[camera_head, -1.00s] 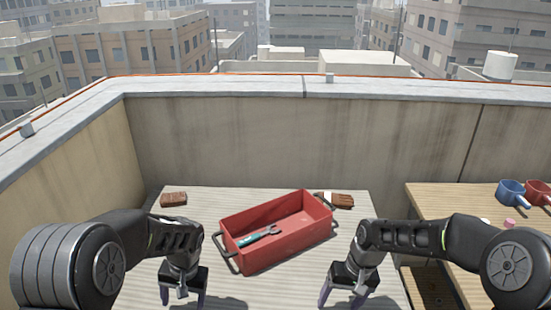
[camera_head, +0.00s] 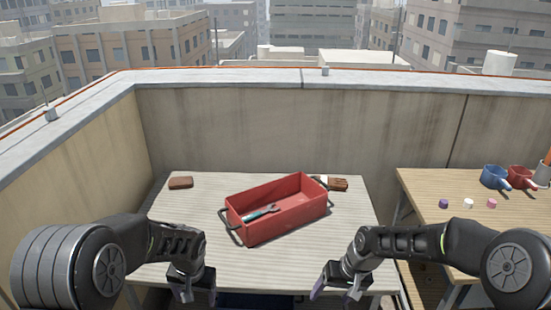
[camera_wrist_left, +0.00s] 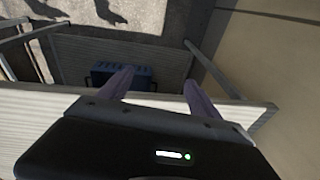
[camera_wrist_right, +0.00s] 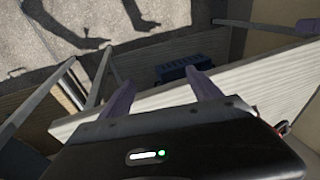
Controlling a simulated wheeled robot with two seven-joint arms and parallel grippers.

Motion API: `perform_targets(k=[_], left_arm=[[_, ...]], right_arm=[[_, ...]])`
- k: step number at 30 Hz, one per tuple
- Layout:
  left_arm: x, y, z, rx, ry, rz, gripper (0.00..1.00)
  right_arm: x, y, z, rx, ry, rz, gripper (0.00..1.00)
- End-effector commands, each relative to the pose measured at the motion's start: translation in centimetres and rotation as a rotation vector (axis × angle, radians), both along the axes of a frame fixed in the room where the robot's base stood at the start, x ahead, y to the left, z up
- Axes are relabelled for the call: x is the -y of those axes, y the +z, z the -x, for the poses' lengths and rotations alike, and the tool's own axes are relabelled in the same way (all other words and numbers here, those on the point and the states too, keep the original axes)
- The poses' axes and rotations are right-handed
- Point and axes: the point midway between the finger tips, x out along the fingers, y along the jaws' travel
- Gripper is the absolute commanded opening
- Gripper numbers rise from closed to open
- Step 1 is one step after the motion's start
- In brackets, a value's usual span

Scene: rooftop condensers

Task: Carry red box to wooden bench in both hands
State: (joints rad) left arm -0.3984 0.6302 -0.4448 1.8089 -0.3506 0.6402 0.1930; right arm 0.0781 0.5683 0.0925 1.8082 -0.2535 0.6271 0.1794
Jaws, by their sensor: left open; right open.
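The red box (camera_head: 290,216) is an open tray with a dark handle at each end. It sits turned at an angle on a pale slatted table (camera_head: 200,225), with a teal-handled wrench (camera_head: 262,213) inside. The wooden bench (camera_head: 435,205) with a tan top stands to the right. My left gripper (camera_head: 199,296) is open and empty at the table's front edge, left of and nearer than the box. My right gripper (camera_head: 334,293) is open and empty at the front edge, nearer than the box's right end. Neither touches the box.
A brown block (camera_head: 181,183) and a brush (camera_head: 331,183) lie behind the box. The bench holds a blue pot (camera_head: 494,177), a red pot (camera_head: 520,178) and small coloured pieces. A blue crate (camera_wrist_left: 125,76) is under the table. A parapet wall (camera_head: 300,130) closes the back.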

Motion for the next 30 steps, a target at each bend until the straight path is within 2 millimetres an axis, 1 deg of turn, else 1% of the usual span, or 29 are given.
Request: perform_targets(k=[5,8,11,14,15,17,18,21,22,24,25,27,30], left_arm=[[3.7,-2.4,0.3,0.062,-0.058,0.086,0.73],[6.0,-5.0,1.7,0.087,-0.079,0.152,0.73],[8.3,-7.9,4.0,0.105,-0.084,0.223,0.73],[10.5,-11.5,8.1,0.104,-0.060,0.304,0.73],[11.3,-12.9,10.5,0.097,-0.037,0.337,0.73],[12.4,-14.9,14.4,0.075,0.009,0.384,0.73],[12.9,-15.8,17.0,0.055,0.044,0.410,0.73],[13.9,-17.1,22.4,-0.011,0.119,0.456,0.73],[14.1,-17.3,23.7,-0.035,0.137,0.466,0.73],[14.5,-17.6,26.0,-0.087,0.168,0.485,0.73],[14.6,-17.8,26.7,-0.104,0.180,0.493,0.73],[14.4,-18.1,27.2,-0.119,0.210,0.500,0.73],[14.1,-18.3,27.2,-0.121,0.225,0.500,0.73]], right_arm=[[-1.9,-2.1,0.3,0.068,0.002,-0.045,0.73],[-3.2,-4.4,1.5,0.097,-0.003,-0.076,0.73],[-4.5,-7.2,3.6,0.116,-0.017,-0.104,0.73],[-5.8,-10.8,7.5,0.115,-0.042,-0.128,0.73],[-6.3,-12.3,9.7,0.105,-0.054,-0.134,0.73],[-6.7,-14.6,13.7,0.078,-0.076,-0.136,0.73],[-6.9,-15.7,16.3,0.054,-0.091,-0.135,0.73],[-7.1,-17.5,22.0,-0.021,-0.111,-0.128,0.73],[-7.2,-17.9,23.4,-0.047,-0.112,-0.128,0.73],[-7.4,-18.4,26.0,-0.101,-0.110,-0.129,0.73],[-7.5,-18.6,26.8,-0.118,-0.108,-0.129,0.73],[-7.5,-19.0,27.4,-0.134,-0.109,-0.130,0.73],[-7.5,-19.0,27.4,-0.134,-0.111,-0.130,0.73]])
